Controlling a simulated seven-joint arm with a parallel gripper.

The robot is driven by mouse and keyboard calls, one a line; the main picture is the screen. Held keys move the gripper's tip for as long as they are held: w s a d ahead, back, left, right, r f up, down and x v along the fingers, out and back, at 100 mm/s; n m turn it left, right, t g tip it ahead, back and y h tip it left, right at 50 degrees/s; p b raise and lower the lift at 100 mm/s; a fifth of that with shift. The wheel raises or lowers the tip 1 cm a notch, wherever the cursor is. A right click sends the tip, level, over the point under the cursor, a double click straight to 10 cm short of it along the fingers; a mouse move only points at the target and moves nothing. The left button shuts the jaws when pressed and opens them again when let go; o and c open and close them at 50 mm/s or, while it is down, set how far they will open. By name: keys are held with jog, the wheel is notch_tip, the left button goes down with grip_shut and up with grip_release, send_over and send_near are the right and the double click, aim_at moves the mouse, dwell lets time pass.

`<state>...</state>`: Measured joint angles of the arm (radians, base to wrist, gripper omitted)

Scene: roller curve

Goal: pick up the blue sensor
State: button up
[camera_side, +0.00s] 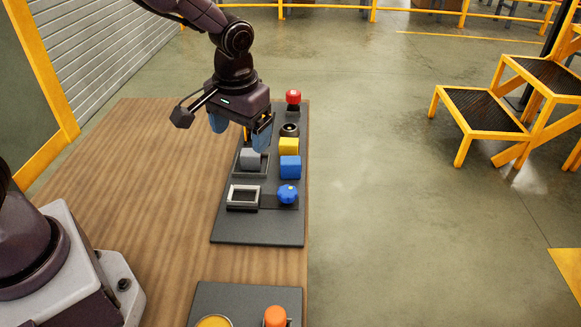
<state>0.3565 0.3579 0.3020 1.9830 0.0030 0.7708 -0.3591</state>
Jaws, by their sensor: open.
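The blue sensor (290,167) looks like a small blue block and sits upright on the dark board (262,228), in front of a yellow block (288,146). My gripper (241,131) hangs above the board's left side, up and to the left of the blue sensor. Its blue-tipped fingers are apart, and I see nothing held between them. A grey block (250,158) in a shallow frame is below and near the right finger.
A red button (293,97) and a dark ring-shaped part (289,130) stand behind the yellow block. An empty light square frame (243,196) is left of the knob. A second board (240,297) with an orange part is nearer. The wooden table (130,180) is clear on the left.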

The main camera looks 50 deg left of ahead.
jog(key=w+f+n+y, duration=0.2)
jog(key=w+f+n, duration=0.1)
jog(key=w+f, duration=0.45)
jog(key=n+t, duration=0.2)
jog(key=n, duration=0.2)
send_near(291, 161)
jog(key=x, duration=0.5)
jog(key=shift+w+a+f, duration=0.1)
jog(key=shift+a+f, duration=0.2)
jog(key=shift+a, duration=0.1)
jog(key=shift+d+x, duration=0.2)
jog(key=shift+x, duration=2.55)
jog(key=c, duration=1)
